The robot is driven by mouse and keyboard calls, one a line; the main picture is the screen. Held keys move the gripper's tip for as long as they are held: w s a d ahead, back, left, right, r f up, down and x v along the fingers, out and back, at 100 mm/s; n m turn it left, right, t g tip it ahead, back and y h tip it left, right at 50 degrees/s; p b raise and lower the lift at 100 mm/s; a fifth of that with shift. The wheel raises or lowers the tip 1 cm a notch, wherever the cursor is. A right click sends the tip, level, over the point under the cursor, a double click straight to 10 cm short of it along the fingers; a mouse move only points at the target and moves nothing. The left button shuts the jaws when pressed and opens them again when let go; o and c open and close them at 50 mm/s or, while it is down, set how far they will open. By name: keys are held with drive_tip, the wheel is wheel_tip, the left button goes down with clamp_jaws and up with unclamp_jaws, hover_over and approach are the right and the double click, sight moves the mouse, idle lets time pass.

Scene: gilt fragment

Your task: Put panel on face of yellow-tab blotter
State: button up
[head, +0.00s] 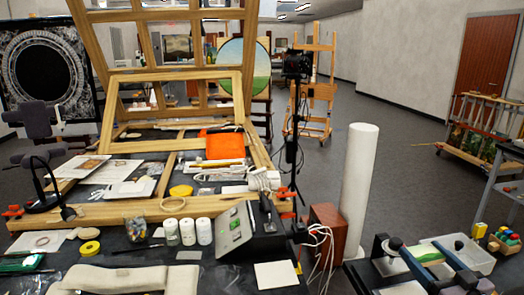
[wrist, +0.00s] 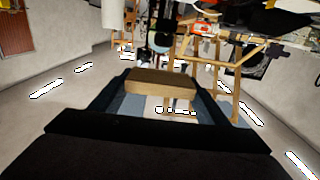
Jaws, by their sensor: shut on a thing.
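In the wrist view, my gripper (wrist: 160,92) has a dark finger on each side of a tan, block-like piece, which I take to be the panel (wrist: 162,80). It is shut on this piece and holds it up, with the room upside down behind. Blue and pale surfaces show just below the piece. A pale square card (head: 277,274) lies at the table front there. I see no yellow tab on it, so I cannot tell which thing is the yellow-tab blotter.
A wooden frame (head: 160,208) fills the table's back. White jars (head: 187,231), a grey sloped box (head: 236,228) and a yellow roll (head: 90,248) stand before it. A tall white roll (head: 359,190) stands right of the table. A white tray (head: 462,250) sits at far right.

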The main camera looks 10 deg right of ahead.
sight(425, 254)
wheel_tip(425, 254, up, 6)
drive_tip(key=p, duration=0.4)
drive_tip(key=shift+r+p, duration=0.1)
drive_tip(key=shift+p, duration=0.3)
wheel_tip(425, 254, down, 12)
drive_tip(key=b, duration=1.2)
drive_tip(key=shift+f, duration=4.75)
drive_tip(key=shift+f, duration=0.15)
drive_tip(key=shift+f, duration=0.15)
drive_tip(key=o, duration=1)
drive_tip(key=shift+o, duration=0.2)
